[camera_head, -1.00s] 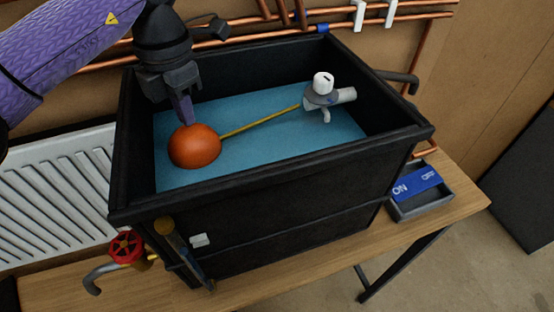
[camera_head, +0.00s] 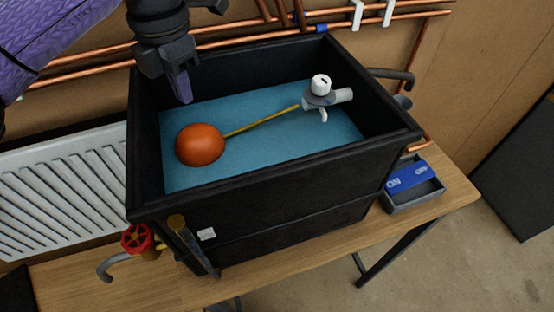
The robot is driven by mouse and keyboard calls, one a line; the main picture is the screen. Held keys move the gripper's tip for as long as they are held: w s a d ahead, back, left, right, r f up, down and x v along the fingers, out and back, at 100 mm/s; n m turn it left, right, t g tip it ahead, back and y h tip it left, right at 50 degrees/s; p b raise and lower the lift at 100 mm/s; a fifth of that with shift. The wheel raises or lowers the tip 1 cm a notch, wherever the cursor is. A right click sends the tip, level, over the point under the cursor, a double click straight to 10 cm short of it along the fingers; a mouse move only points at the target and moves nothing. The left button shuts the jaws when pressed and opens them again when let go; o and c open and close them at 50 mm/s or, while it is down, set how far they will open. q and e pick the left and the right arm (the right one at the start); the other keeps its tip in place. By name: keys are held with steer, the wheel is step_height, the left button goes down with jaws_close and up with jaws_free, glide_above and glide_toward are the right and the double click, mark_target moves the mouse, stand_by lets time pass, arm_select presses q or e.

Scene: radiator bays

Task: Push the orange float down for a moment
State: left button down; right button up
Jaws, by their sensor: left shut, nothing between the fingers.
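The orange float (camera_head: 200,145) rests at the water surface (camera_head: 270,135) on the left side of the black tank (camera_head: 265,190). A thin yellow rod (camera_head: 262,122) joins it to the grey valve with a white cap (camera_head: 321,88) at the tank's right end. My left gripper (camera_head: 182,98) is shut and empty. Its fingertips point down above and behind the float, apart from it with a visible gap. My right gripper is out of view.
The tank stands on a wooden bench (camera_head: 445,200). A grey tray (camera_head: 412,195) with a blue item (camera_head: 408,178) marked ON lies to its right. A red valve wheel (camera_head: 137,239) is at the front left. A white radiator (camera_head: 60,185) and copper pipes (camera_head: 95,62) are behind.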

arm_select(q)
step_height(320, 180, up, 4)
steer(key=p, duration=0.3)
steer(key=shift+r+p, duration=0.25)
steer(key=shift+p, duration=0.1)
